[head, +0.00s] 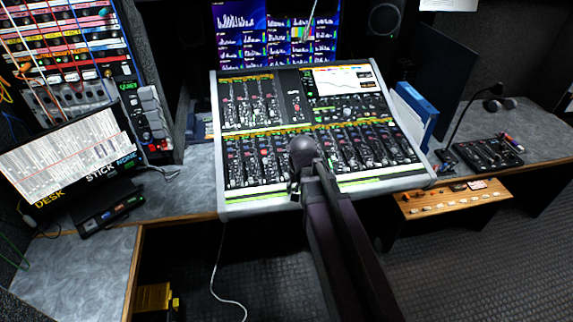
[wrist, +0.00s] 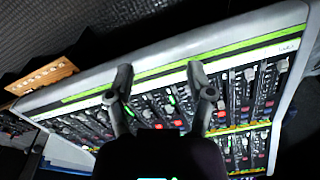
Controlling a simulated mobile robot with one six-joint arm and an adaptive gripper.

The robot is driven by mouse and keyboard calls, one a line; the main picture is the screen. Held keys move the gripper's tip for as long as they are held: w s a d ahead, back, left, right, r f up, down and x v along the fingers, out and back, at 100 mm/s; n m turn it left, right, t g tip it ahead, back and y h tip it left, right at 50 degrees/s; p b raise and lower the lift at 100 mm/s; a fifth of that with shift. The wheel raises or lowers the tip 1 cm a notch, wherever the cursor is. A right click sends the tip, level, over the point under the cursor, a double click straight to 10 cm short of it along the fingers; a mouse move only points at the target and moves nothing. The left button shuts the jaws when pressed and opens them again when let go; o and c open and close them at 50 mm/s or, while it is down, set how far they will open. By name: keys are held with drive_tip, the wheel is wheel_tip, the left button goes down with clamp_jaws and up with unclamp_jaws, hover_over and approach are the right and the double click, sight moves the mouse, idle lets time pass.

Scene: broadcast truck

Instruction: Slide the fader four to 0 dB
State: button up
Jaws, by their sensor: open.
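The mixing console (head: 216,150) stands on the desk in the middle of the head view, with a lower bank of channel strips along its near side. The bank of faders (wrist: 165,103) also shows in the wrist view, where the console is turned round and tilted. My gripper (wrist: 158,72) is open and empty, its two fingers apart over the console's near edge and the fader strips. In the head view my arm reaches over the middle of the lower bank and hides several strips and the fingers. Which fader is number four, and its dB marks, are too small to read.
Screens (head: 275,35) stand behind the console. A tilted monitor (head: 70,155) and racks with cables are on the left. A blue binder (head: 418,108), a gooseneck microphone (head: 465,115) and a small black control panel (head: 482,152) are on the right. A wooden panel (head: 452,198) juts out below.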

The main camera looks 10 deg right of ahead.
sight(286, 175)
drive_tip(key=w+r+m+p, duration=0.1)
drive_tip(key=w+r+m, duration=0.1)
drive_tip(key=w+m, duration=1.2)
drive_tip(key=w, duration=0.3)
drive_tip(key=shift+r+t, duration=0.3)
drive_tip(key=shift+r, duration=0.1)
drive_tip(key=shift+a+f, duration=0.1)
drive_tip(key=shift+f, duration=0.05)
drive_tip(key=f+b, duration=0.4)
drive_tip(key=w+f+b, duration=0.1)
drive_tip(key=f+b, duration=0.4)
drive_tip(key=w+f+b, duration=0.1)
drive_tip(key=f+b, duration=0.3)
drive_tip(key=shift+f, duration=0.2)
clamp_jaws()
